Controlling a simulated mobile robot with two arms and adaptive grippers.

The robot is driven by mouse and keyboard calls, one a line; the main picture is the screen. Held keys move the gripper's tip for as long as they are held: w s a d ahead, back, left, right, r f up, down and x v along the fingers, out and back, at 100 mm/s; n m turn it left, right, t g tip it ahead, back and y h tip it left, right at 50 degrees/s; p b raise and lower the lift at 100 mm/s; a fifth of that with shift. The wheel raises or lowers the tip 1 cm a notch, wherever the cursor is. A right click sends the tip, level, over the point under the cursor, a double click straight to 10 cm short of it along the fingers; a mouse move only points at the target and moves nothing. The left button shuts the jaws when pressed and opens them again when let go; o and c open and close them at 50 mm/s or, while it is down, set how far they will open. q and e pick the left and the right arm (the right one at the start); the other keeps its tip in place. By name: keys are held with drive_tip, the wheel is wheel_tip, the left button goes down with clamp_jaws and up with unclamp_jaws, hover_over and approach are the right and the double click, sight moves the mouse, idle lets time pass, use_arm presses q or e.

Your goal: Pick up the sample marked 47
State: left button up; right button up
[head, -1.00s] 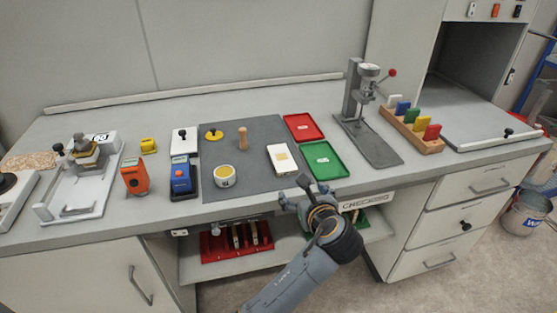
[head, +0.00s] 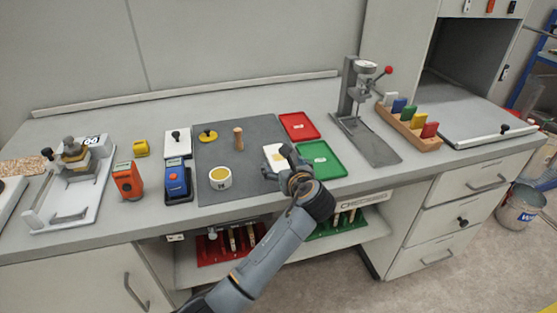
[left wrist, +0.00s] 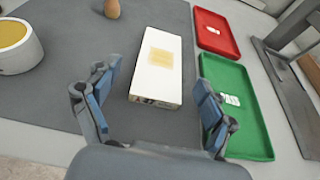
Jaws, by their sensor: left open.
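A white block-shaped sample (left wrist: 157,66) with a pale yellow square on top lies flat on the dark grey mat (head: 215,135). Small dark marking shows on its near end in the left wrist view, too small to read. In the head view the sample (head: 272,153) is partly covered by my gripper. My left gripper (left wrist: 150,105) is open, its two fingers above and to the near side of the sample, one toward each side, apart from it. In the head view my left gripper (head: 279,162) is over the mat's right part. My right gripper is not in view.
A green tray (head: 335,172) and a red tray (head: 298,126) lie right of the mat. A yellow-filled cup (head: 220,179), a wooden peg (head: 238,139) and a yellow knobbed disc (head: 207,136) are on the mat. A press stand (head: 350,100) stands behind right.

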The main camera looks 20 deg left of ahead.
sight(280, 160)
use_arm(q)
drive_tip(key=x, duration=0.3)
drive_tip(key=shift+w+a+f, duration=0.15)
drive_tip(key=shift+w, duration=0.2)
drive_tip(key=shift+s, duration=0.1)
drive_tip(key=shift+c, duration=0.3)
drive_tip(key=c, duration=1.2)
